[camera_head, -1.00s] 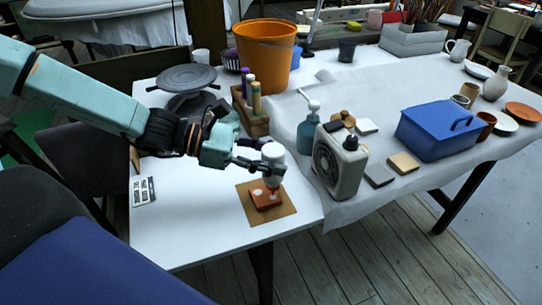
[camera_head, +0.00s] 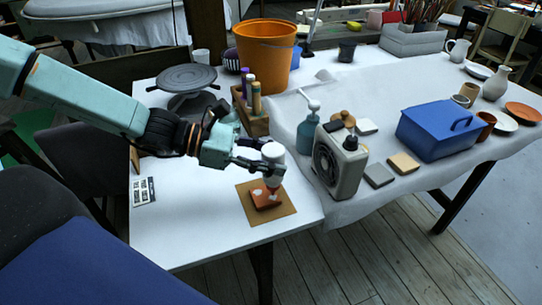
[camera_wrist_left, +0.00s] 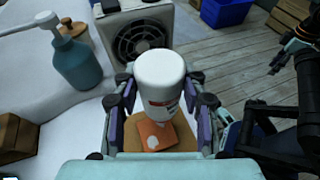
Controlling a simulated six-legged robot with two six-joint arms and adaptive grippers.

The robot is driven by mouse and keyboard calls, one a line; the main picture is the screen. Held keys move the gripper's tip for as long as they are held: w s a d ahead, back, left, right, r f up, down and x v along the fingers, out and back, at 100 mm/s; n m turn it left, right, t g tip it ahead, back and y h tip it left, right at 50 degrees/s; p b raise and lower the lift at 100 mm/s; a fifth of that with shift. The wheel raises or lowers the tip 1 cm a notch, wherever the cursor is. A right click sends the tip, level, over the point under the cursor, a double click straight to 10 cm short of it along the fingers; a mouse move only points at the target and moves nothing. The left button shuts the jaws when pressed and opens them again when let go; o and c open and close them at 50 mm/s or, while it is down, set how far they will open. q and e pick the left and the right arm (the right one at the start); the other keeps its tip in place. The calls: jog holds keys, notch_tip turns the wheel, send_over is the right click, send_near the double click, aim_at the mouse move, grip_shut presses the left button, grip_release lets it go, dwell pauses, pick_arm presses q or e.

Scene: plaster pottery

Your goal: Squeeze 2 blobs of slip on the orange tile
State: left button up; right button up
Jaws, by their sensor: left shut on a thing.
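My left gripper (camera_head: 262,165) is shut on a white squeeze bottle (camera_head: 273,152), held upside down with its red tip just above the orange tile (camera_head: 266,203). The left wrist view shows the bottle (camera_wrist_left: 160,75) between the fingers. The tile (camera_wrist_left: 150,134) lies on a brown square board (camera_head: 281,211) on the white table. White slip shows on the tile at its left part and near the bottle tip. The tip partly hides the tile, and whether it touches is unclear. A dark gripper (camera_wrist_left: 283,60), likely my right one, shows in the left wrist view; its opening is unclear.
A grey fan-like box (camera_head: 340,165) and a teal pump bottle (camera_head: 308,132) stand right of the board. A wooden holder with bottles (camera_head: 252,118) and a turntable (camera_head: 187,78) stand behind. The table's front left is mostly clear, with a small printed card (camera_head: 144,191).

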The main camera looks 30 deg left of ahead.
aim_at(271, 149)
pick_arm(q)
jog(key=shift+r, duration=0.1)
notch_tip(271, 149, up, 4)
jog(key=p, duration=0.4)
